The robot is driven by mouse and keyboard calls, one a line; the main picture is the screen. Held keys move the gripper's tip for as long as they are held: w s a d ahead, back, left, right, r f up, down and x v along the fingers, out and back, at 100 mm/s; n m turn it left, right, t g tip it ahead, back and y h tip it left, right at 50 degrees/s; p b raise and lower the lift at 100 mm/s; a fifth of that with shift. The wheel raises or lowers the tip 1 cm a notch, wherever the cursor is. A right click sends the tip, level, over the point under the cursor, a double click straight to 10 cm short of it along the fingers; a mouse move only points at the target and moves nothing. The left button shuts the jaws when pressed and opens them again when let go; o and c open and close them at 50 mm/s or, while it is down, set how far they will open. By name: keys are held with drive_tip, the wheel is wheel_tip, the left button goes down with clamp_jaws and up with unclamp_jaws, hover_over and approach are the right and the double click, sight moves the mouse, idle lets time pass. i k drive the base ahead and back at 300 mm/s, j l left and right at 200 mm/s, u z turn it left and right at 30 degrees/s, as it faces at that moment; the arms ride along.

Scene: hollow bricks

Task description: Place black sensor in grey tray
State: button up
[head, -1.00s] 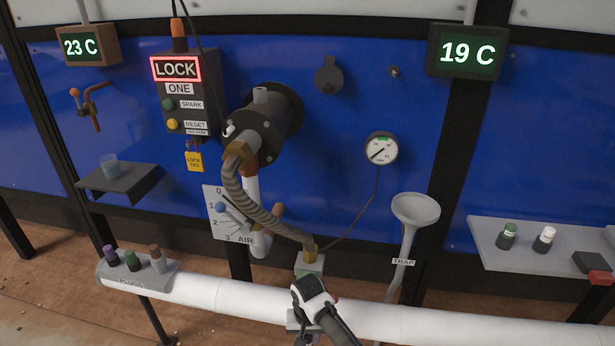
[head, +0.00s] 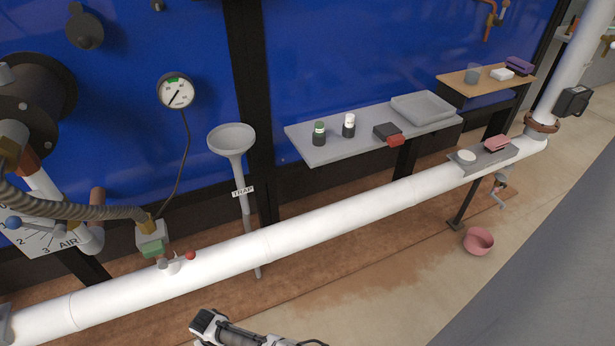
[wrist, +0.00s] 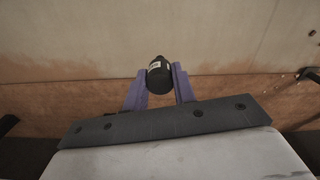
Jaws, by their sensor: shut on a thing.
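My gripper (wrist: 160,72) has two purple fingers in the wrist view. It is shut on the black sensor (wrist: 159,77), a dark cylinder with a small pale label. In the head view only part of my arm shows at the bottom edge, and the held sensor cannot be made out there. The grey tray (head: 422,105) lies empty at the right end of the grey shelf, up and to the right of my arm and well apart from it. The tray does not show in the wrist view.
A white pipe (head: 330,219) runs in front below the shelf. A funnel (head: 232,139) stands left of it.

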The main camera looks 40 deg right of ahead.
sight(422, 110)
drive_tip(key=l+z, duration=0.1)
drive_tip(key=l, duration=0.75)
drive_tip(key=l+z, duration=0.15)
drive_tip(key=l, duration=0.75)
drive_tip(key=i+l+z, duration=0.1)
drive_tip(key=l, duration=0.75)
